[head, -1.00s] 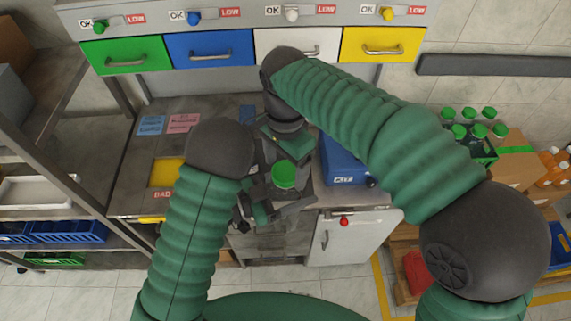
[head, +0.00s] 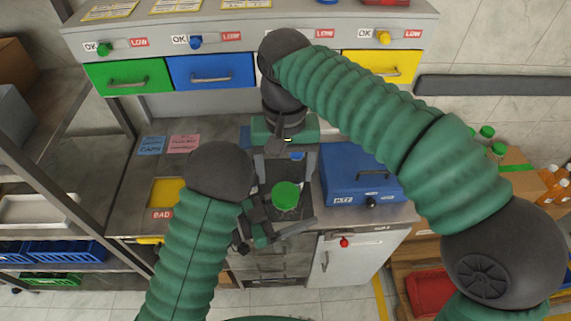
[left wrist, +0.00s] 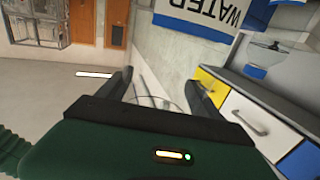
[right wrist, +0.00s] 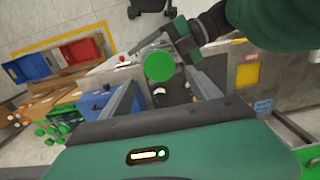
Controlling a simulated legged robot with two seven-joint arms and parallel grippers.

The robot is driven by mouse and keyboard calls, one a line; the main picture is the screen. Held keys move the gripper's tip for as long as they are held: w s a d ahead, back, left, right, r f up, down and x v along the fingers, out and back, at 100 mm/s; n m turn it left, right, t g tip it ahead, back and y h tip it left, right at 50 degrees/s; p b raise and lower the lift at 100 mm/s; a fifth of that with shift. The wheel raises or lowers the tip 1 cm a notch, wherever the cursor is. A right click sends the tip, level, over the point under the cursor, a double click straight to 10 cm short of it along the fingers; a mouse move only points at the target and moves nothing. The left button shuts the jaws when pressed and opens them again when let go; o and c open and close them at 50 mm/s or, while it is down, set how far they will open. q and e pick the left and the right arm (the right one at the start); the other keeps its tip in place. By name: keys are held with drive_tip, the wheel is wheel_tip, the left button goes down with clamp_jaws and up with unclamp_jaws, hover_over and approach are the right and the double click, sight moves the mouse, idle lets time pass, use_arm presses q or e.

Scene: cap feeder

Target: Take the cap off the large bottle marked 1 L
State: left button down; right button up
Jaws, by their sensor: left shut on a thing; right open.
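A bottle's round green cap (head: 285,195) faces up in the head view. It also shows in the right wrist view (right wrist: 159,66). The bottle body is mostly hidden below the cap, and I cannot read its marking. My left gripper (head: 282,222) is shut on the bottle from the near side, below the cap. A faint clear outline shows between its fingers in the left wrist view (left wrist: 165,100). My right gripper (head: 285,175) is open on the far side. Its spread fingers point at the cap; I see no contact.
A blue box (head: 350,170) stands close on the right of the bench. A yellow tray (head: 168,192) marked BAD is at left. Green (head: 130,80), blue (head: 212,71) and yellow (head: 385,66) drawers hang behind. Green-capped bottles (right wrist: 62,122) stand in a crate off the bench.

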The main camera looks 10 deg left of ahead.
sight(285, 192)
wheel_tip(285, 192, down, 7)
drive_tip(key=shift+r, duration=0.15)
drive_tip(key=c, duration=1.4)
drive_tip(key=n, duration=0.5)
drive_tip(key=shift+n, duration=0.4)
drive_tip(key=shift+c, duration=0.4)
drive_tip(key=n, duration=1.6)
drive_tip(key=shift+w+r, duration=0.1)
